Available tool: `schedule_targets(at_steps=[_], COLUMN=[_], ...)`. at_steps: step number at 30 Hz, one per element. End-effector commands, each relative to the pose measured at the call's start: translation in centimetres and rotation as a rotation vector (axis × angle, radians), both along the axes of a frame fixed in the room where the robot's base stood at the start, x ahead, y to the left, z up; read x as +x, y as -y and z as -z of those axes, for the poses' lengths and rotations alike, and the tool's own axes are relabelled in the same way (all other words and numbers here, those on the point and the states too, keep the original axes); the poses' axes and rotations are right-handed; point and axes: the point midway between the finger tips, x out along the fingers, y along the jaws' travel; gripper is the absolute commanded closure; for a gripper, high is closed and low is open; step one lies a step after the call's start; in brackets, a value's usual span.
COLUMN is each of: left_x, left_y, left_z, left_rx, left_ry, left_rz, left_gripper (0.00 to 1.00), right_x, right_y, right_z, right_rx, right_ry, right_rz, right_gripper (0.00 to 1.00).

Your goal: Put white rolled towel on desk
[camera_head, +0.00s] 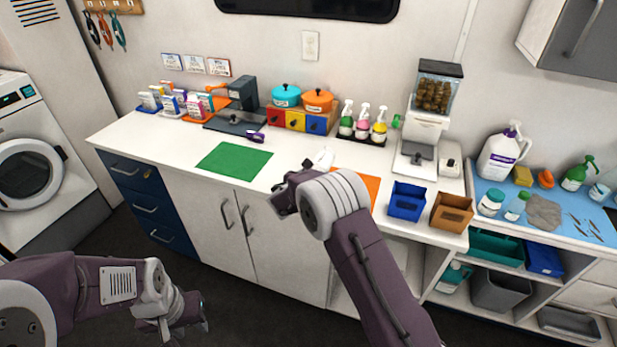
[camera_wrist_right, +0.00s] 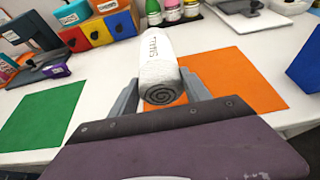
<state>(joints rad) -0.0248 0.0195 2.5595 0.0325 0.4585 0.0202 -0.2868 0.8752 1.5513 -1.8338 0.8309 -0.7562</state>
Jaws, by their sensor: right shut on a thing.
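The white rolled towel (camera_wrist_right: 158,62) sits lengthwise between the two fingers of my right gripper (camera_wrist_right: 160,92), which is shut on it. Its spiral end faces the wrist camera. In the head view a small white part of the towel (camera_head: 323,158) shows past my right wrist, over the white desk (camera_head: 178,147). The towel is over or on the orange mat (camera_wrist_right: 238,80); I cannot tell whether it touches. My left gripper (camera_head: 196,309) is low at the left, in front of the cabinets and away from the towel. Its fingers are too unclear to judge.
A green mat (camera_head: 234,159) lies left of the towel. A blue bin (camera_head: 407,201) and a brown bin (camera_head: 451,212) stand at the right. Spray bottles (camera_head: 362,122), coloured drawers (camera_head: 295,121) and a food dispenser (camera_head: 428,120) line the back.

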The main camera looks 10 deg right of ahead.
Motion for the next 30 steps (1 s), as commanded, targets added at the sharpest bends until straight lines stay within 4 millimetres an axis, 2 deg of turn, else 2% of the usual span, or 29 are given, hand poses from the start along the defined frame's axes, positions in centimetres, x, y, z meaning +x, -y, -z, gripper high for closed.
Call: schedule_targets(at_steps=[3,8,12,15,26,27,28,30], left_x=[0.0,0.0,0.0,0.0,0.0,0.0,0.0,0.0], left_y=[0.0,0.0,0.0,0.0,0.0,0.0,0.0,0.0], left_z=[-0.3,-0.2,-0.3,-0.3,0.2,0.0,0.0,0.0], left_rx=[0.000,0.000,0.000,0.000,0.000,0.000,0.000,0.000], left_ry=[0.000,0.000,0.000,0.000,0.000,0.000,0.000,0.000], left_rz=[0.000,0.000,0.000,0.000,0.000,0.000,0.000,0.000], left_gripper=[0.64,0.64,0.64,0.64,0.64,0.64,0.64,0.64], right_x=[1.1,1.3,1.2,1.2,1.2,1.2,1.2,1.2], right_y=[-0.5,-0.6,-0.6,-0.6,-0.6,-0.6,-0.6,-0.6], right_z=[0.6,1.1,3.7,4.7,5.2,5.0,5.0,5.0], right_rx=[0.000,-0.001,-0.002,-0.001,0.000,0.000,0.000,0.000], right_ry=[0.002,0.000,-0.003,0.001,0.002,0.001,0.001,0.001], right_rz=[-0.001,0.000,-0.002,-0.001,-0.001,-0.001,-0.001,-0.001], right_gripper=[0.88,0.88,0.88,0.88,0.88,0.33,0.25,0.23])
